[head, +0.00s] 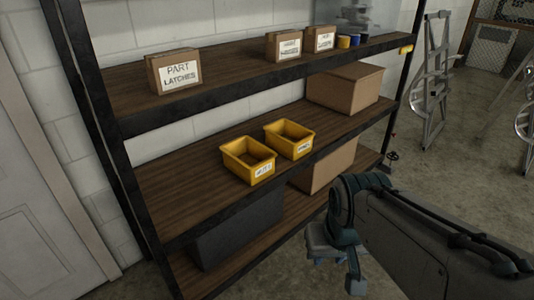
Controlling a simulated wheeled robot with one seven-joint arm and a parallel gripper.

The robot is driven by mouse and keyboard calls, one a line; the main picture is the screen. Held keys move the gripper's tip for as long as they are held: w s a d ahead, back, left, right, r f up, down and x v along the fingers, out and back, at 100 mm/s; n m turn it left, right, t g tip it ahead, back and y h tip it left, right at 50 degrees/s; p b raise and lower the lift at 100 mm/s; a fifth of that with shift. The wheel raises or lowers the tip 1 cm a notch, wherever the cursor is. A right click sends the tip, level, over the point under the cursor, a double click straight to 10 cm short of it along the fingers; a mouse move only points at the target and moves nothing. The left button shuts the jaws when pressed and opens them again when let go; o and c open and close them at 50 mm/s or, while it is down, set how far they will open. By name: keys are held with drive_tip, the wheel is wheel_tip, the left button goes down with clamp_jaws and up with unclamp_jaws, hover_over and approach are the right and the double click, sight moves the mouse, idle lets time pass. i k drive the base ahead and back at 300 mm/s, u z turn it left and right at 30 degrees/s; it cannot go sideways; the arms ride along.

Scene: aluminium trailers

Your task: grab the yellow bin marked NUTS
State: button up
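Two yellow open-topped bins stand side by side on the middle wooden shelf. The nearer left bin (248,160) has a white front label that looks like NUTS, though the print is small and blurred. The right bin (289,139) also has a white label, too small to read surely. Both bins are upright and their fronts face the shelf's front edge. My gripper (340,265) is in front of the shelving, lower and to the right of both bins, apart from them. It seems to point downward. Its fingers are not clear enough to tell open from shut.
The dark-framed shelving unit (190,220) has another shelf above, with small labelled boxes (175,73) and cans. A cardboard box (345,88) sits right of the bins. A dark container (237,225) and another carton (328,166) are below.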

sight(253, 162)
drive_tip(key=z, duration=0.3)
drive_tip(key=k, duration=0.4)
drive_tip(key=z, duration=0.8)
drive_tip(key=i, duration=1.4)
drive_tip(key=u, duration=0.7)
drive_tip(key=i, duration=0.85)
drive_tip(key=u, duration=1.35)
drive_tip(key=i, duration=0.35)
drive_tip(key=u, duration=0.3)
